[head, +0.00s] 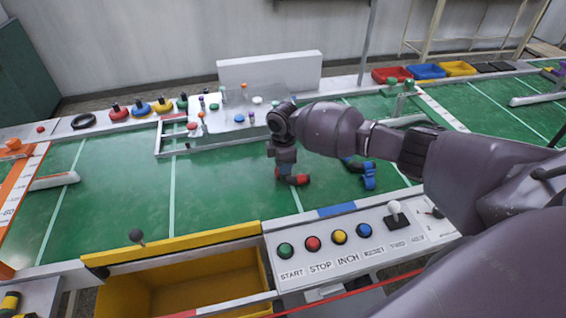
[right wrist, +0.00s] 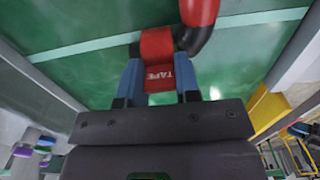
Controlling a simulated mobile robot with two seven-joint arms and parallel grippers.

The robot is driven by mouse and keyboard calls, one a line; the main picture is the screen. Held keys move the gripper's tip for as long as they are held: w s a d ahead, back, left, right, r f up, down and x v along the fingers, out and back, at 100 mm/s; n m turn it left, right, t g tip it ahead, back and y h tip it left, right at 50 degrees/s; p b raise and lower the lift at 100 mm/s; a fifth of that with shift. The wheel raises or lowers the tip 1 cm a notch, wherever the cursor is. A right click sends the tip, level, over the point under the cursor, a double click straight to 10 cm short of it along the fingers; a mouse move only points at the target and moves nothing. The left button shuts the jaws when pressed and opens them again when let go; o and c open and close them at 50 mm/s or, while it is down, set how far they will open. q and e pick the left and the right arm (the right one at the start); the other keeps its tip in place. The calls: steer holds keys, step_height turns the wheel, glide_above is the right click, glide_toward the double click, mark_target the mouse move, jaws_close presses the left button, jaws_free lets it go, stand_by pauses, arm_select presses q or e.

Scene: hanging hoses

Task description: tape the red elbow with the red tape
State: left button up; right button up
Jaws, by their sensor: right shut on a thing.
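My right gripper (head: 285,165) points down over the green surface in the middle of the head view. In the right wrist view its two blue fingers (right wrist: 160,85) are shut on the red tape (right wrist: 159,72), a red piece marked TAPE. The red elbow (right wrist: 200,12) shows at the top of that view, with a dark collar at its lower end right beside the tape. Whether they touch is hard to tell. In the head view the red elbow (head: 300,179) lies just below the gripper, partly hidden by it. My left gripper is not in view.
A blue elbow (head: 368,178) lies to the right on the green surface (head: 220,190). A button panel (head: 340,245) and a yellow bin (head: 190,280) are at the near edge. A white rack with small parts (head: 225,122) stands behind. The green area on the left is clear.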

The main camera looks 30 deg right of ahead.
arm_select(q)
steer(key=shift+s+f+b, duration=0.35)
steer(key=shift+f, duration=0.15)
arm_select(e)
steer(key=shift+s+f, duration=0.2)
steer(key=shift+f, duration=0.35)
steer(key=shift+s+f, duration=0.15)
steer(key=shift+f, duration=0.35)
steer(key=o, duration=1)
steer(key=shift+a+f, duration=0.1)
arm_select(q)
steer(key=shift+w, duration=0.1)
arm_select(e)
steer(key=r, duration=0.3)
steer(key=r+p, duration=0.1)
steer(key=shift+w+r, duration=0.15)
steer(key=shift+w, duration=0.15)
steer(key=r, duration=0.2)
steer(key=r+p, duration=0.1)
steer(key=r, duration=0.5)
steer(key=shift+w+r, duration=0.25)
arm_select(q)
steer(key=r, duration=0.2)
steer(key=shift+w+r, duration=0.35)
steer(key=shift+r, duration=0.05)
